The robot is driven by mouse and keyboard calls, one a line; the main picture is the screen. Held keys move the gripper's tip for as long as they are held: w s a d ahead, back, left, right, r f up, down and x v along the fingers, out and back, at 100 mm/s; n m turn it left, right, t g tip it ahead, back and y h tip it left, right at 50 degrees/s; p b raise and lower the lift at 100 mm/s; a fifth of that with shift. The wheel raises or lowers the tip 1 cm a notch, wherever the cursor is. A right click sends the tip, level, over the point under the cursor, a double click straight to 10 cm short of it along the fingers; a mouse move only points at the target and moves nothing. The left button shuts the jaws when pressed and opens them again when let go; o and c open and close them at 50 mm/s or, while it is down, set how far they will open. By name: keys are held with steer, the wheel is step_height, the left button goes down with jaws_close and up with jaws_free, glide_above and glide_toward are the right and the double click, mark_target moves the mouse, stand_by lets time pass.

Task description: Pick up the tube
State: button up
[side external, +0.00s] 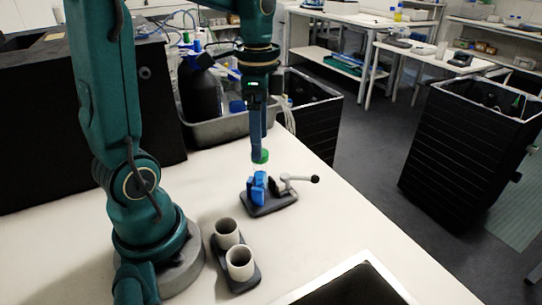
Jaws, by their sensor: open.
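The tube (260,157) shows a green cap and stands upright in the blue clamp (258,187) on a dark base. Its body below the cap is hard to make out. My gripper (258,150) points straight down over the tube, with its blue fingers around or just beside the green cap. From this side the fingers overlap, so the gap between them and any contact with the cap cannot be made out. The jaws are open.
A dark holder with two pale cups (239,263) stands in front, near my base. A lever with a black knob (315,179) sticks out right of the clamp. A grey tray (220,128) with a dark bottle (200,92) is behind. A black-topped panel (350,287) lies at the front edge.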

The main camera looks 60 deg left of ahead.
mark_target(260, 166)
steer(key=shift+f, duration=3.75)
jaws_close()
steer(key=shift+r, duration=0.1)
